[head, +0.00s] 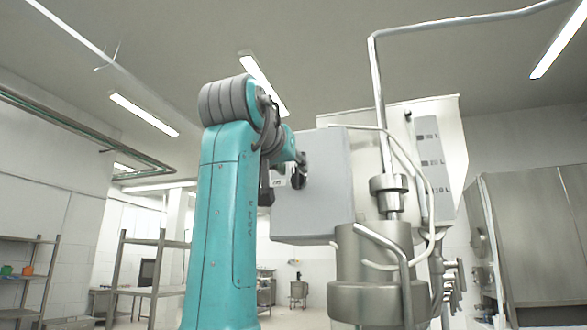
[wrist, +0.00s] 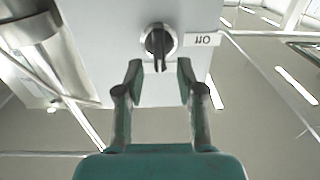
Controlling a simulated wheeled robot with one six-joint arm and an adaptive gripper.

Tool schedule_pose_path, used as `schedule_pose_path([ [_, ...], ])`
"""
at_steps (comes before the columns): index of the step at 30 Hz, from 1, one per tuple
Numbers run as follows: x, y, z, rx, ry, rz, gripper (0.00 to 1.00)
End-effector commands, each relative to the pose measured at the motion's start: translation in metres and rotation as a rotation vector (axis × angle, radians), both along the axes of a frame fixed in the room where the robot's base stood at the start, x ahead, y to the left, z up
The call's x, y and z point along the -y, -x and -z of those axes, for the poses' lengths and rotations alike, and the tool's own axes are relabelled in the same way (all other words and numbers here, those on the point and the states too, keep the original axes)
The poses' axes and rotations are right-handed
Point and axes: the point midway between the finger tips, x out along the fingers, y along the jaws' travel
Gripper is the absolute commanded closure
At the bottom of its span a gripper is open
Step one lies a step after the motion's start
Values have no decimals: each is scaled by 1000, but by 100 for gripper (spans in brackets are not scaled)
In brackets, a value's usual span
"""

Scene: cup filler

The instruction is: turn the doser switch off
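The doser switch (wrist: 160,41) is a black rotary knob with a silver ring on a pale grey panel, in the wrist view. Its black handle points down the picture, between my fingertips. A white label reading "Off" (wrist: 201,40), upside down, is right of the knob. My gripper (wrist: 158,70) is open, one finger on each side of the handle's lower end. I cannot tell whether either finger touches it. In the head view, the grey box (head: 325,185) stands beyond my teal arm; dark parts at its left face are too small to tell apart.
A steel filler vessel (head: 378,270) with bent pipes stands right of the box. Steel shelving (head: 150,290) stands at the back left, and large steel equipment (head: 545,230) at the right.

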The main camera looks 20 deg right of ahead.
Motion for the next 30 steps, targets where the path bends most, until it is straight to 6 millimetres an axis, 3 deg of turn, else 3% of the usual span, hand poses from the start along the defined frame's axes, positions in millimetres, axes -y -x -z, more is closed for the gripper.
schedule_pose_path([
  [6,10,-14,0,1,-1,0,62],
  [15,11,-16,0,1,-1,-1,62],
  [16,11,-16,0,1,-1,-1,65],
  [20,11,-15,0,1,-1,0,98],
  [30,11,-16,0,-6,8,0,100],
])
